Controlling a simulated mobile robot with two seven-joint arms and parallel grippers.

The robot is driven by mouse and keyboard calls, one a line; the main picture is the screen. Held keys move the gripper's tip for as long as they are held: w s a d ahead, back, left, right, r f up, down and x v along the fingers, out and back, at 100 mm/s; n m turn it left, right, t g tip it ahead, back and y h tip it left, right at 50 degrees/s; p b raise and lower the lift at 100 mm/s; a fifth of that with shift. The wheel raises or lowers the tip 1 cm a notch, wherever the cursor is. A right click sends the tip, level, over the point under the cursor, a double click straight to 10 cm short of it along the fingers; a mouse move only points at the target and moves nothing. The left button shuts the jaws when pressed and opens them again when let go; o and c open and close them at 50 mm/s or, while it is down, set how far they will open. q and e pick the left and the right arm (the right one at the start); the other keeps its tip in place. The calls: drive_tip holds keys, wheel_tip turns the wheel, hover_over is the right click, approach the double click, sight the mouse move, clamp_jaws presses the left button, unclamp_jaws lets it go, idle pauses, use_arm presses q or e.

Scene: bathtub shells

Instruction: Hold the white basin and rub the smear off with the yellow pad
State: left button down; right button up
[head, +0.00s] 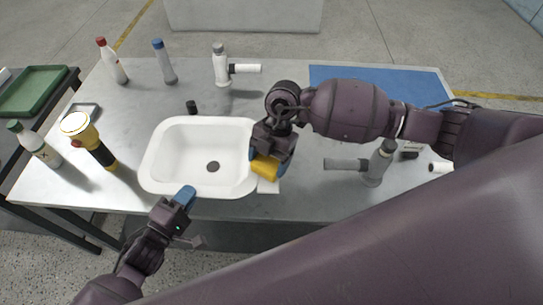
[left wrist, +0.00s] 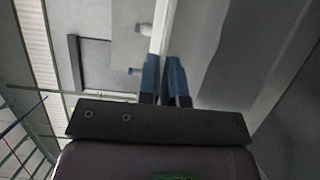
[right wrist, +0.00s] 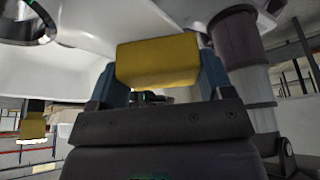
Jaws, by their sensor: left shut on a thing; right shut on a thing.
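The white basin (head: 172,150) lies on the grey table, its dark drain (head: 213,166) showing in the floor. My left gripper (head: 184,196) is shut on the basin's front rim; the left wrist view shows its blue fingers (left wrist: 165,78) at a white edge (left wrist: 160,30). My right gripper (head: 266,160) is shut on the yellow pad (head: 265,168) at the basin's right rim. The pad also shows between the fingers in the right wrist view (right wrist: 158,62), close to a white surface. Whether it touches the basin I cannot tell. I cannot make out a smear; my right gripper hides part of the right rim.
Red-capped (head: 114,65) and blue-capped (head: 166,66) bottles and a grey-and-white fixture (head: 222,68) stand behind. Another fixture (head: 376,167) is at right. A blue mat (head: 400,85) lies at back right.

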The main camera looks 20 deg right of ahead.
use_arm(q)
drive_tip(key=shift+f, duration=0.15)
use_arm(e)
drive_tip(key=shift+w+a, duration=0.4)
drive_tip(key=shift+a, duration=0.4)
drive_tip(key=shift+s+d, duration=0.35)
drive_tip(key=shift+d, duration=0.35)
drive_tip(key=shift+s+d, duration=0.35)
drive_tip(key=shift+d, duration=0.35)
drive_tip(key=shift+s+a, duration=0.4)
drive_tip(key=shift+s, duration=0.35)
drive_tip(key=shift+w+a, duration=0.45)
drive_tip(key=shift+a, duration=0.35)
drive_tip(key=shift+w+a, duration=0.4)
drive_tip(key=shift+a, duration=0.35)
drive_tip(key=shift+s+d, duration=0.35)
drive_tip(key=shift+d, duration=0.4)
drive_tip(key=shift+s+d, duration=0.3)
drive_tip(key=shift+d, duration=0.4)
drive_tip(key=shift+d+r, duration=0.1)
drive_tip(key=shift+d, duration=0.05)
drive_tip(key=shift+s+r, duration=0.1)
drive_tip(key=shift+r, duration=3.8)
